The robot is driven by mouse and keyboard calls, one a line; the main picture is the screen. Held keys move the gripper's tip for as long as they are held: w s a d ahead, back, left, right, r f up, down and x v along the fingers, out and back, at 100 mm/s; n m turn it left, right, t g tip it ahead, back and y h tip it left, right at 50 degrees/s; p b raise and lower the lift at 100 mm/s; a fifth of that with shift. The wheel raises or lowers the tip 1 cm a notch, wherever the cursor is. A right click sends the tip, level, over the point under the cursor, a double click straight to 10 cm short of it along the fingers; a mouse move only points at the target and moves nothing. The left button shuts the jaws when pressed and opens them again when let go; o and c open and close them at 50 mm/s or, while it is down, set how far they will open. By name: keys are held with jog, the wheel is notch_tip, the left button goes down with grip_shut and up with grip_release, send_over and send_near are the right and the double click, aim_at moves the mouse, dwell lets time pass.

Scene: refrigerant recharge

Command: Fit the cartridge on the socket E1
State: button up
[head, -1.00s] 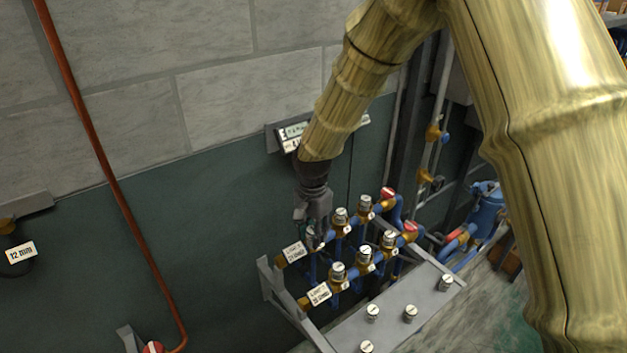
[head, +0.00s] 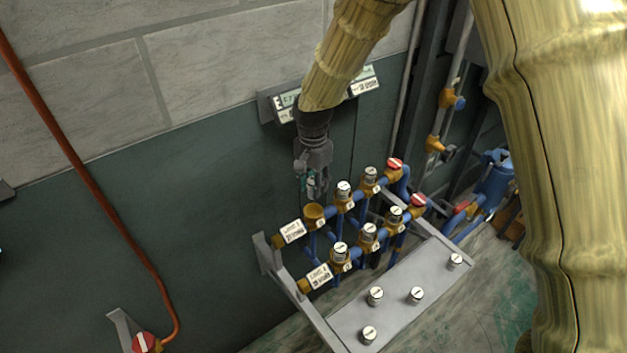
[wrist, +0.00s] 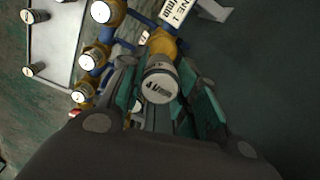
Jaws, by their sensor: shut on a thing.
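My gripper (head: 311,194) is shut on a silver cartridge with a white marked cap, seen end-on between the fingers in the wrist view (wrist: 160,82). In the head view the cartridge is mostly hidden by the fingers. An open, empty brass socket (head: 314,213) sits at the left end of the rear pipe row, beside the Line 1 tag (head: 291,233). My gripper is just above this socket, with a small gap in the head view. The brass socket also shows beyond the cartridge in the wrist view (wrist: 164,42). The socket's own small label is unreadable.
Capped cartridges stand close by on the rear row (head: 343,190) and on the front row (head: 340,252). A grey tray (head: 395,325) in front holds several loose cartridges. Red-capped valves (head: 394,164) end the rows. A sign panel (head: 365,84) is on the wall behind my wrist.

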jog(key=shift+w+f+b, duration=0.2)
jog(key=shift+w+f, duration=0.1)
jog(key=shift+f, duration=0.25)
jog(key=shift+w+f+b, duration=0.15)
jog(key=shift+w+f, duration=0.1)
jog(key=shift+f, duration=0.3)
jog(key=shift+s+f+b, duration=0.45)
jog(key=shift+s+b, duration=0.05)
jog(key=shift+s, duration=0.05)
jog(key=shift+w+f+b, duration=0.15)
jog(key=shift+f+b, duration=0.1)
jog(key=shift+f, duration=0.3)
jog(key=shift+w+f+b, duration=0.15)
jog(key=shift+f+b, duration=0.05)
jog(key=shift+f, duration=0.35)
jog(key=shift+s+r, duration=0.15)
jog(key=shift+s, duration=0.1)
jog(key=shift+f, duration=0.25)
jog(key=shift+w+f, duration=0.15)
jog(key=shift+f+b, duration=0.55)
jog(key=shift+f, duration=0.95)
